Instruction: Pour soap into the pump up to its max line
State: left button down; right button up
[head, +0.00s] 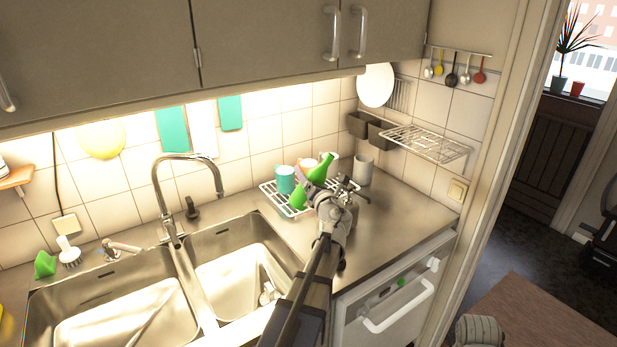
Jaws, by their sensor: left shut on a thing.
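A green bottle (299,200) is tilted over the right end of the counter, its upper part leaning to the right. My left gripper (314,184) is shut on it around the middle, hiding part of it. The bottle is in front of the wire dish rack, and I cannot tell whether it touches anything below. I cannot make out the soap pump or its max line clearly; my gripper and arm cover part of the counter there. My right gripper is not in view.
The dish rack (272,188) holds a teal cup (285,179). A grey cup (363,169) stands to its right. The tap (157,190) rises behind the double sink (120,283). A wire shelf (428,143) juts from the right wall. Cupboards (265,45) hang above. Counter right of my arm is clear.

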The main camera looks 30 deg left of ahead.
pick_arm(q)
jog(key=f+b, duration=0.1)
jog(key=f+m+b, duration=0.1)
jog(key=s+a+f+m+b, duration=0.1)
jog(key=shift+f, duration=0.15)
dwell(0.4)
jog(key=shift+s+f+m+b, duration=0.1)
jog(key=shift+m+b, duration=0.2)
jog(key=shift+b, duration=0.1)
jog(key=shift+s+a+f+m+t+b, duration=0.15)
jog(key=shift+s+a+f+m+b, duration=0.1)
jog(key=shift+f+m+b, duration=0.4)
jog(key=shift+s+a+f+m+t+b, duration=0.15)
jog(key=shift+s+f+m+b, duration=0.05)
jog(key=shift+f+m+b, duration=0.35)
jog(key=m, duration=0.2)
jog(key=b, duration=0.1)
jog(key=shift+s+a+f+m, duration=0.2)
jog(key=shift+s+a+m, duration=0.1)
jog(key=shift+m, duration=0.1)
jog(key=shift+s+a+r+m+t, duration=0.1)
jog(key=shift+m+t, duration=0.1)
jog(key=shift+m, duration=0.5)
jog(key=shift+s+a+r+m+t, duration=0.1)
jog(key=shift+m+t, duration=0.1)
jog(key=shift+m, duration=0.5)
